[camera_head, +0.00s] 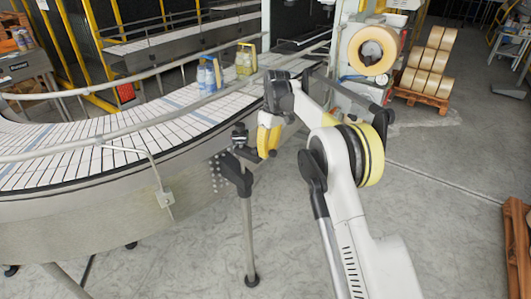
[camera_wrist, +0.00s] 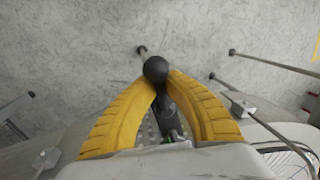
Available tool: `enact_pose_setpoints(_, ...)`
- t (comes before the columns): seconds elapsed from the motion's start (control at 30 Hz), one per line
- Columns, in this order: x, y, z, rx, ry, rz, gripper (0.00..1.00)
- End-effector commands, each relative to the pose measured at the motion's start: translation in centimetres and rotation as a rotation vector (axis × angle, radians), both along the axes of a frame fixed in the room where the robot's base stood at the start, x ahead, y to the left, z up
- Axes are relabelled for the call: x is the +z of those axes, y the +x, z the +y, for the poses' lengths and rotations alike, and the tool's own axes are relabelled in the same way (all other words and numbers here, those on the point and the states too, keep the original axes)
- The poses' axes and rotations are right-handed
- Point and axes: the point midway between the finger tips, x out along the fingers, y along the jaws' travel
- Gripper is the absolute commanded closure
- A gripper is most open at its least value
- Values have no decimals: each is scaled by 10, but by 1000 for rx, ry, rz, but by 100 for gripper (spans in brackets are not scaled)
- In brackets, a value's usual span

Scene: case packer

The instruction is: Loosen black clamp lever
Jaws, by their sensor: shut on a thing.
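The black clamp lever, with a round ball knob (camera_wrist: 155,69) at its end, shows in the middle of the wrist view. My gripper (camera_wrist: 162,82) has its two yellow ribbed fingers closed around the lever just behind the knob. Part of the lever's shaft shows between the fingers; its base is partly hidden by the gripper body. In the head view my gripper (camera_head: 268,150) is beside the black clamp bracket (camera_head: 238,165) at the conveyor's outer side. There the lever itself is hard to tell apart from the gripper and bracket.
A curved conveyor (camera_head: 110,150) with a guide rail fills the left. Its support leg (camera_head: 248,235) stands on the floor below the bracket. Blue bottles (camera_head: 209,76) and a yellow-green pack (camera_head: 245,60) stand on the belt. A label roll machine (camera_head: 371,50) is behind my arm.

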Motion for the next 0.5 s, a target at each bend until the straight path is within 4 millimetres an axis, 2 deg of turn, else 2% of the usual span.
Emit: enact_pose_setpoints(0.5, 0, 2, -1, 40, 1, -2, 100)
